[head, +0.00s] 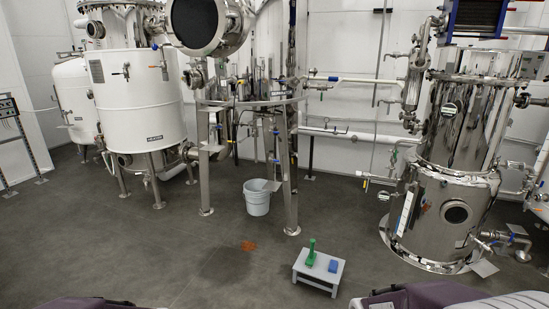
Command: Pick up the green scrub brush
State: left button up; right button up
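The green scrub brush (311,254) stands on a small low white stool (330,277) on the floor, right of the middle of the head view. Its handle points up and its wider base rests on the stool top. A blue block (334,266), possibly a sponge, lies beside it on the right, apart from it. Purple-grey parts of my arms show at the bottom left and bottom right edges. Neither gripper can be made out, and nothing touches the brush.
A white bucket (257,197) stands on the floor under the metal tank frame (291,190). An orange-brown patch (248,246) lies on the floor. A shiny steel tank (445,215) stands at right, a white tank (140,100) at left. Floor around the stool is clear.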

aim_at(311, 256)
jog(key=i+u, duration=0.1)
jog(key=i, duration=2.05)
jog(key=i+z, duration=0.8)
jog(key=i+j+z, duration=0.6)
jog(key=i+z, duration=0.2)
